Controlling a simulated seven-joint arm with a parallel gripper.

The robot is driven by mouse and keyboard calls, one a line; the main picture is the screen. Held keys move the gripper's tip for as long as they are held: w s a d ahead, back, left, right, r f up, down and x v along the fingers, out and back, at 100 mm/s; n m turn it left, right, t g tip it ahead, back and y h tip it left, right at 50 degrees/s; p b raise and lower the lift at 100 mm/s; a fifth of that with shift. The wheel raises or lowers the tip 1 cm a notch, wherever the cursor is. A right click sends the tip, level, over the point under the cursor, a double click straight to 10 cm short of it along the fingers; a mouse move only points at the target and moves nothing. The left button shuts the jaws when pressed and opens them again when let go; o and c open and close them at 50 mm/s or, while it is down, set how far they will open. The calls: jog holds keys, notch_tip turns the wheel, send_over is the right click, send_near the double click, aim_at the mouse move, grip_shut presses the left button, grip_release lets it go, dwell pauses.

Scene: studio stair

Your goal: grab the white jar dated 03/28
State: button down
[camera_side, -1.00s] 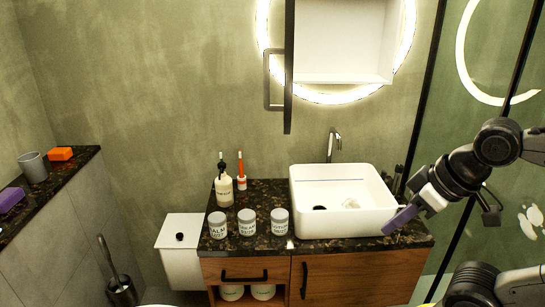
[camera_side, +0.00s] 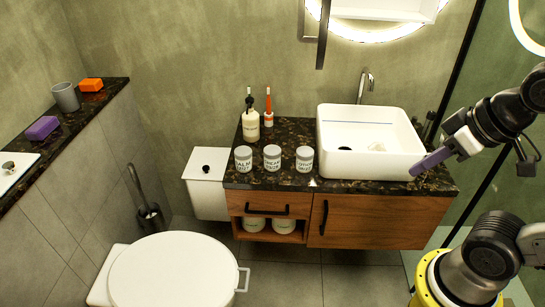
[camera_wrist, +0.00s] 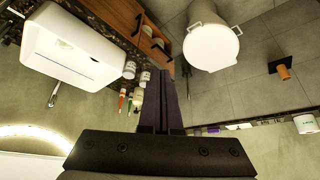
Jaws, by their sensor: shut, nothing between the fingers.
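Three white jars with grey lids stand in a row on the dark counter left of the sink, in the side view. The left jar (camera_side: 243,159) seems to read "BALM", the middle jar (camera_side: 272,158) "CREAM" and the right jar (camera_side: 304,160) "LOTION". Their dates are too small to read surely. Two more white jars, a left one (camera_side: 255,224) and a right one (camera_side: 284,225), sit in the open shelf below, labels unreadable. My gripper (camera_side: 413,172) is shut and empty at the sink's right front corner, well right of the jars. In the wrist view its fingers (camera_wrist: 161,73) partly cover the jar row.
A white basin (camera_side: 368,160) stands between my gripper and the counter jars. A toilet (camera_side: 172,272) is at front left.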

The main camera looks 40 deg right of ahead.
dwell(0.4)
grip_release()
dwell(0.4)
jog(key=m+h, duration=0.4)
jog(key=m, duration=0.3)
send_over(274, 153)
jog(key=s+a, duration=0.3)
jog(key=s, duration=0.2)
notch_tip(274, 153, down, 19)
jog(key=x, duration=0.8)
jog(key=shift+w+f, duration=0.3)
jog(key=shift+w, duration=0.05)
jog(key=shift+a+x, duration=0.15)
jog(key=shift+x, duration=1.15)
jog(key=shift+a+x, duration=0.1)
jog(key=shift+x, duration=1.2)
